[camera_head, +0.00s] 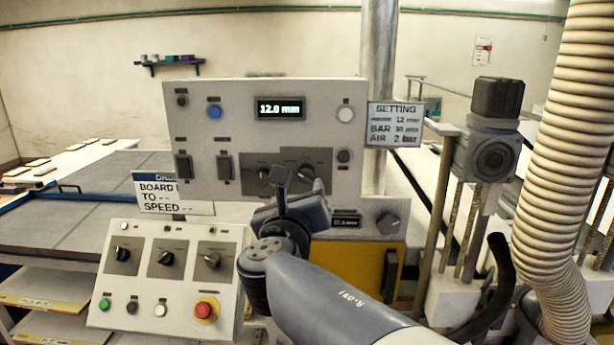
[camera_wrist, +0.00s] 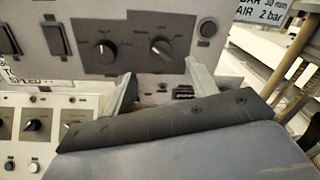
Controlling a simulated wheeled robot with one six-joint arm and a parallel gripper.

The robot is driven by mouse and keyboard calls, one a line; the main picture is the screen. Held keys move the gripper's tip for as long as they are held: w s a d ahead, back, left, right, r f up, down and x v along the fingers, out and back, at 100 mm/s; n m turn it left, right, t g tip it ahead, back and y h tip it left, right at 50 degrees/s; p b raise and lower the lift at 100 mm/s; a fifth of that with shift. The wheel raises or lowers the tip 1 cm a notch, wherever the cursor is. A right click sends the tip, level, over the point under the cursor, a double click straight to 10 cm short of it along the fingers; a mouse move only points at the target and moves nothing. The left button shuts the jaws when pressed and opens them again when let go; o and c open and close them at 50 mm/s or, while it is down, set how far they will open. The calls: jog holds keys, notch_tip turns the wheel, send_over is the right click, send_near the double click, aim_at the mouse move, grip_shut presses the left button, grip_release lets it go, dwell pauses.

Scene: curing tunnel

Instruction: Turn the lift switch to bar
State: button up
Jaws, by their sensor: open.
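The upright grey panel (camera_head: 235,135) carries a dark plate with two rotary switches. The left rotary switch (camera_wrist: 103,53) and the right rotary switch (camera_wrist: 160,48) show in the wrist view, each with a pale mark on its knob. Their labels are too small to read, so I cannot tell which is the lift switch. In the head view my gripper partly covers this plate (camera_head: 324,157). A green display (camera_head: 280,107) above it reads 12.0 mm. My gripper (camera_wrist: 160,88) is open and empty, its fingers below the two switches in the wrist view, apparently touching neither.
A setting sign (camera_head: 395,125) lists BAR 30 mm. A lower sloped console (camera_head: 140,290) has several knobs and a red stop button (camera_head: 206,309). Another knob (camera_head: 388,222) sits beside a small display. A ribbed hose (camera_head: 566,150) and a motor post (camera_head: 490,150) stand at right.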

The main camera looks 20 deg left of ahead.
aim_at(305, 179)
jog(key=w, duration=0.2)
jog(key=w+p, duration=0.1)
jog(key=w, duration=0.1)
jog(key=w+a, duration=0.1)
jog(key=w, duration=0.2)
jog(key=shift+a, duration=0.1)
jog(key=shift+c, duration=0.4)
jog(key=c, duration=0.9)
